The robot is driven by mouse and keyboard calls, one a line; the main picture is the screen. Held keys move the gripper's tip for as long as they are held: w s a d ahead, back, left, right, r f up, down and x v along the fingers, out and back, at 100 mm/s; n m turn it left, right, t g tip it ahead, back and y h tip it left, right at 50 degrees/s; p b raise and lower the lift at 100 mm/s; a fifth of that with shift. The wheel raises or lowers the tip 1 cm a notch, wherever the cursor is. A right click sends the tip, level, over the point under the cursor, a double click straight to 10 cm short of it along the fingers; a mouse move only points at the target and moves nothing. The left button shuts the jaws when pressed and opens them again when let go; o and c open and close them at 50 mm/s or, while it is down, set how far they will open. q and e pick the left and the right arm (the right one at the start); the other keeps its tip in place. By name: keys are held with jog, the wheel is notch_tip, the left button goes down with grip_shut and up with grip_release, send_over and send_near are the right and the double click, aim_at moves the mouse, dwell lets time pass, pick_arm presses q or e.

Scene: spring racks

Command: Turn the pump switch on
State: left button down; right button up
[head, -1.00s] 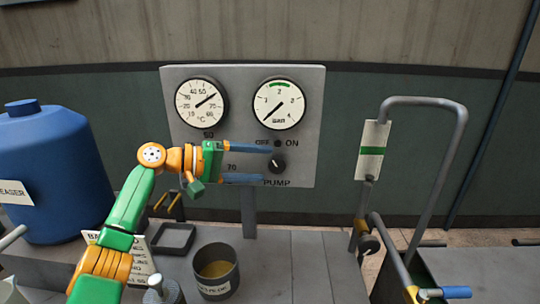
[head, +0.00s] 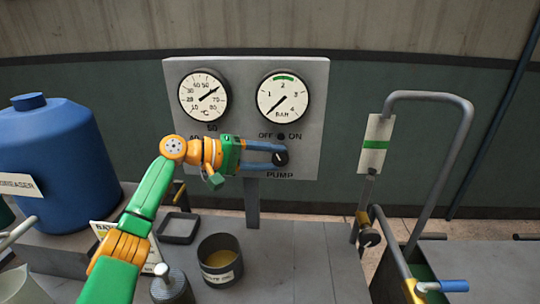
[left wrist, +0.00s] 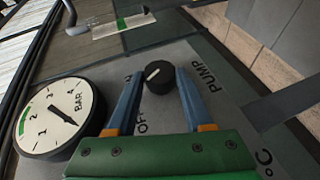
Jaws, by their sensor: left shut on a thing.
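The pump switch is a dark round knob (head: 281,157) on the grey panel (head: 253,68), above the word PUMP and below the OFF and ON labels. In the left wrist view the knob (left wrist: 160,82) has a short white mark on its face; I cannot tell surely which label it points to. My left gripper (head: 280,157) reaches in from the left and is shut on the knob, one blue finger on each side. In the left wrist view the fingers (left wrist: 159,80) flank it closely. My right gripper is not in view.
The BAR gauge (head: 283,98) has its needle low; the temperature gauge (head: 203,96) is beside it. A blue tank (head: 50,165) stands left. A pot (head: 220,262) and a tray (head: 179,228) are on the bench below. A bent-pipe frame (head: 430,97) is on the right.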

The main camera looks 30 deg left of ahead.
pick_arm(q)
jog(key=m+g+y+p, duration=0.1)
jog(key=g+y+p, duration=0.1)
jog(key=y+p, duration=0.1)
jog(key=d+r+g+y+p, duration=0.1)
jog(key=g+y+p, duration=0.1)
jog(key=y+p, duration=0.1)
jog(key=m+g+y+p, duration=0.1)
jog(key=y+p, duration=0.2)
jog(key=p, duration=0.1)
jog(key=shift+w+d+r+m+g, duration=0.25)
jog(key=shift+w+r+m+g, duration=0.05)
jog(key=shift+w+g, duration=0.1)
jog(key=shift+s, duration=0.1)
dwell(0.5)
jog(key=shift+c, duration=1.5)
grip_release()
jog(key=b+v, duration=0.2)
jog(key=v, duration=0.5)
